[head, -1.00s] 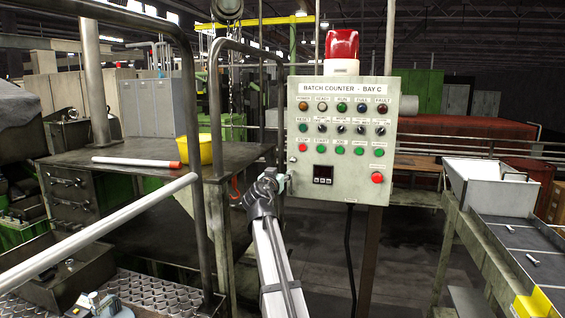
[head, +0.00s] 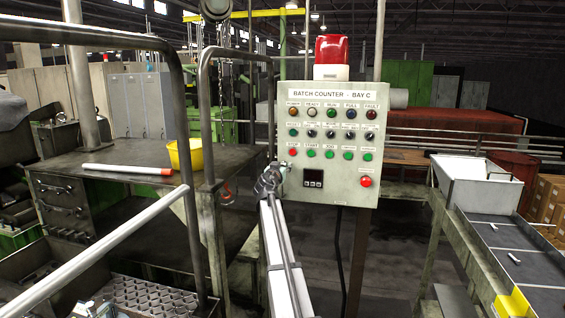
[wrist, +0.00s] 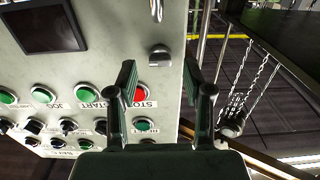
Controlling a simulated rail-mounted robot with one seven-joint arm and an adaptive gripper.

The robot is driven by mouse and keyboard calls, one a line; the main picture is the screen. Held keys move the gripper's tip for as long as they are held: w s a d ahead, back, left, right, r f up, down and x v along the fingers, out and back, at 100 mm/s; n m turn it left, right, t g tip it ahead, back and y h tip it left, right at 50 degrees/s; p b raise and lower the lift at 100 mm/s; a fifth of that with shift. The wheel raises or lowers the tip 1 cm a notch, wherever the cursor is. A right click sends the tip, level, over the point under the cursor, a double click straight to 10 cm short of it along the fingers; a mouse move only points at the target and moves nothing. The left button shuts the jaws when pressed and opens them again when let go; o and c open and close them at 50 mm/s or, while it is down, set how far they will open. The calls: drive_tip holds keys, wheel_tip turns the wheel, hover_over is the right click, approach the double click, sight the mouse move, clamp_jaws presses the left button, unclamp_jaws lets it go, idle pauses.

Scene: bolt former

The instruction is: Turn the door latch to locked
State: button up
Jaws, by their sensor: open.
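The grey panel door of the batch counter box (head: 326,132) stands upright on a post in the head view. My gripper (wrist: 158,72) is open. Its two dark fingers point toward the door, and the latch shows just past and between the fingertips. No contact is visible. In the head view my gripper (head: 284,168) is at the box's lower left edge, and my arm hides the latch there. I cannot tell the latch's exact angle.
The red STOP button (wrist: 140,93) and green START button (wrist: 87,92) are close beside the fingers. A dark display (wrist: 45,27) is on the same door. A metal guard rail (head: 208,130) stands left of the box. A hanging chain (wrist: 240,95) shows beyond the box edge.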

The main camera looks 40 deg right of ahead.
drive_tip(key=shift+x, duration=0.8)
clamp_jaws()
drive_tip(key=shift+f+n+b, duration=0.1)
drive_tip(key=shift+n+b, duration=0.3)
drive_tip(key=shift+b, duration=0.05)
drive_tip(key=n+b, duration=0.2)
drive_tip(key=b, duration=0.1)
drive_tip(key=shift+f+n, duration=0.1)
drive_tip(key=shift+n, duration=0.3)
drive_tip(key=n+b, duration=0.2)
drive_tip(key=n, duration=0.2)
drive_tip(key=shift+w+a+b, duration=0.1)
drive_tip(key=shift+b, duration=0.3)
drive_tip(key=n, duration=0.5)
drive_tip(key=shift+b, duration=0.4)
drive_tip(key=n, duration=0.5)
drive_tip(key=shift+p, duration=0.4)
drive_tip(key=shift+n, duration=0.3)
